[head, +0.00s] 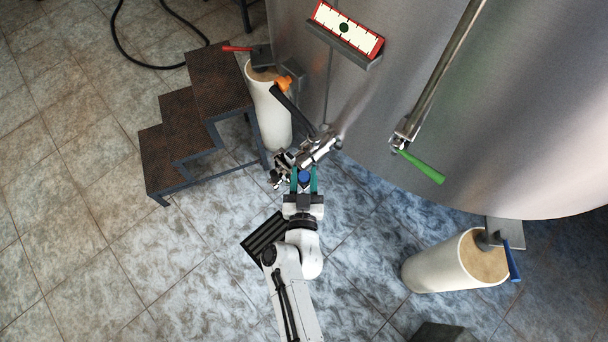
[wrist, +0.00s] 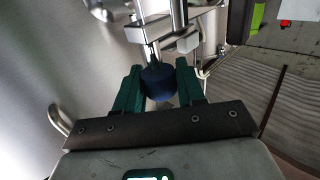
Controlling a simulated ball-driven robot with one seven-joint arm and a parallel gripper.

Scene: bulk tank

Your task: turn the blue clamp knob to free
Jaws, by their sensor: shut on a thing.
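The blue clamp knob (head: 305,177) sits at the end of my arm in the head view, beside the metal fittings on the tank's lower side. In the wrist view the dark blue knob (wrist: 158,82) is between the two green fingers of my gripper (wrist: 159,92). My gripper also shows in the head view (head: 304,181). It is shut on the knob. A metal stem and clamp parts (wrist: 160,30) stand just beyond the knob. The knob's far side and its turn position are hidden.
The big steel tank (head: 460,110) fills the upper right. Steps (head: 200,100) stand at the left. White cylinders stand near the steps (head: 268,115) and at the lower right (head: 440,265). A green-handled valve (head: 420,167) hangs right of my gripper. A dark floor grate (head: 262,240) lies beside my arm.

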